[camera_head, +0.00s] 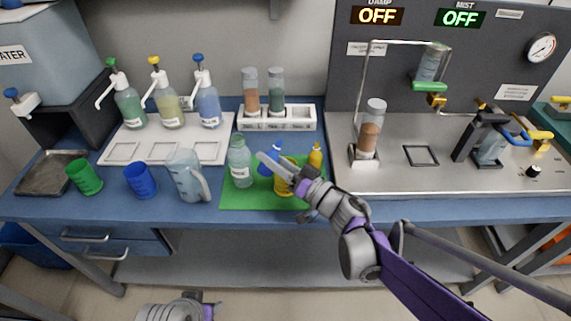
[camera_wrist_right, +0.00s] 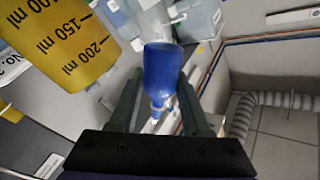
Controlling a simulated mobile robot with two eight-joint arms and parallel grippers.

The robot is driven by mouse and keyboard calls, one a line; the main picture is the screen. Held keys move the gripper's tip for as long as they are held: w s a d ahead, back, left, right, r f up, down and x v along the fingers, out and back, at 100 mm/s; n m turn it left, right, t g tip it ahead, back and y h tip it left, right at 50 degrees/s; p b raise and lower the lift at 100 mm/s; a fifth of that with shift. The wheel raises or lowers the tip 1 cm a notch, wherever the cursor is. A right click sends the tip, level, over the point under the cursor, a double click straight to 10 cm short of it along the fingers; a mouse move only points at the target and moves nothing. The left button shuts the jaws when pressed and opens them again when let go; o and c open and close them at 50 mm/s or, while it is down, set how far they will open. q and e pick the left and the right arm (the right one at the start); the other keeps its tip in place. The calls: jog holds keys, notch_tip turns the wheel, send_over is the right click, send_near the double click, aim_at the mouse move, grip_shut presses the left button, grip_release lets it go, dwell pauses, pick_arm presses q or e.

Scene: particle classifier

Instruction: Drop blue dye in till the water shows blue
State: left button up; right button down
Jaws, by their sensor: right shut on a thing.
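My right gripper (camera_head: 284,172) reaches over the green mat (camera_head: 232,200) and is shut on a small blue dye bottle (camera_head: 265,168). In the right wrist view the blue bottle (camera_wrist_right: 162,72) sits between the two fingers, its white nozzle towards the bottom of the picture. A yellow container (camera_head: 284,188) stands on the mat below the gripper; its ml marks show large in the wrist view (camera_wrist_right: 70,40). A clear labelled bottle (camera_head: 239,158) with a pale green tint stands at the mat's left. Only a part of my left arm shows at the bottom edge; its fingers are hidden.
A small yellow bottle (camera_head: 316,157) stands at the mat's right. A clear jug (camera_head: 186,178), blue cup (camera_head: 140,181) and green cup (camera_head: 84,177) line the front left. Pump bottles stand behind on a white tray (camera_head: 186,149). A steel rig plate (camera_head: 400,184) lies right.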

aim_at(263, 174)
jog(key=n, duration=0.1)
jog(key=s+a+n, duration=0.1)
jog(key=n, duration=0.1)
jog(key=a+f+n+g, duration=0.1)
jog(key=n, duration=0.1)
jog(key=shift+s+a, duration=0.1)
jog(key=shift+s, duration=0.3)
jog(key=shift+s+a+f+n+h, duration=0.1)
jog(key=shift+a+f+n+h, duration=0.05)
jog(key=shift+f+n, duration=0.3)
jog(key=shift+s+a+f+n+h, duration=0.15)
jog(key=shift+f+n, duration=0.2)
jog(key=shift+n, duration=0.2)
jog(key=shift+r, duration=0.25)
jog(key=shift+r+p, duration=1.6)
jog(key=shift+r, duration=0.6)
